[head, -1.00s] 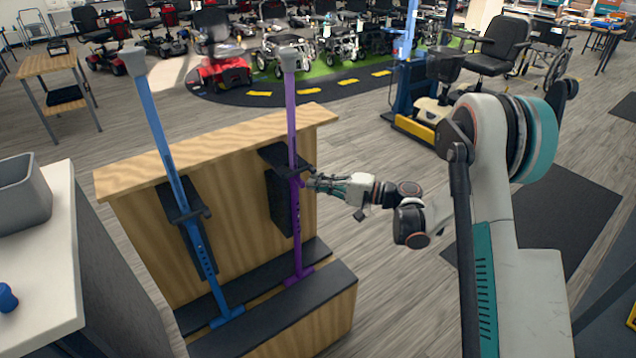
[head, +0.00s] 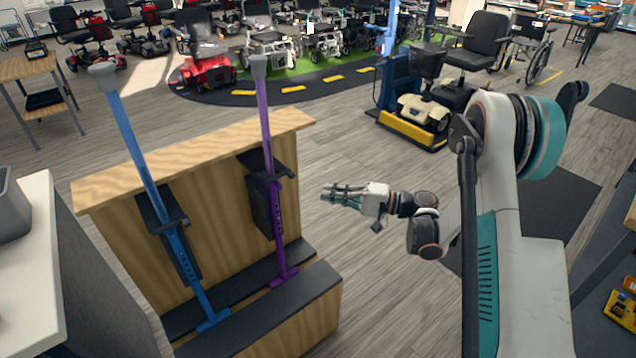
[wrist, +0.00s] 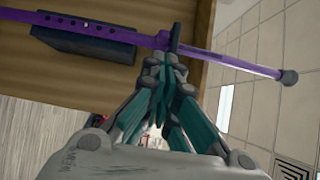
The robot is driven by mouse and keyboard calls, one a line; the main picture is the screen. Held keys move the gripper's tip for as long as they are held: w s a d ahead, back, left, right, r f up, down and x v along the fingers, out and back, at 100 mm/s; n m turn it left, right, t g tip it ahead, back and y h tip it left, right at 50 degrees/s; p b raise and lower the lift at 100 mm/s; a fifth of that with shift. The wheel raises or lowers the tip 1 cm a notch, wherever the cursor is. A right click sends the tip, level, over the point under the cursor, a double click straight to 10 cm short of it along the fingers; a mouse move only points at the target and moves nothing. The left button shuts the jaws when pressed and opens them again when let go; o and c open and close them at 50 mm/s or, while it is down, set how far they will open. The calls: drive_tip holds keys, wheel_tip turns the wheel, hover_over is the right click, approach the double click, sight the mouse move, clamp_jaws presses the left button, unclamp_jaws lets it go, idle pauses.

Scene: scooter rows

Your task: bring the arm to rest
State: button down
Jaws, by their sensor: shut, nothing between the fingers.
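My gripper (head: 326,193) is shut and empty in the head view. It is held in the air to the right of the wooden stand, clear of the purple crutch (head: 274,215). The wrist view shows the gripper's fingers (wrist: 172,62) together, with the purple crutch (wrist: 232,62) beyond them. My arm (head: 500,190) rises on the right side of the head view and bends down to the wrist.
A wooden stand (head: 120,238) holds the purple crutch and a blue crutch (head: 137,138), both leaning. A white-topped counter (head: 30,270) is at the left. Open floor (head: 350,265) lies around the gripper. Scooters, including a red one (head: 205,72), stand at the back.

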drive_tip(key=s+r+h, duration=0.8)
drive_tip(key=s+r, duration=0.2)
drive_tip(key=r, duration=0.2)
drive_tip(key=s+d+r+n+h, duration=0.1)
drive_tip(key=s+d+h, duration=0.3)
drive_tip(key=s, duration=0.7)
drive_tip(key=s+d+r+n+t+h, duration=0.1)
drive_tip(key=s+d+h, duration=0.4)
drive_tip(key=s, duration=0.5)
drive_tip(key=shift+s+d+r+n+t, duration=0.35)
drive_tip(key=shift+d+n, duration=0.45)
drive_tip(key=shift+d, duration=0.4)
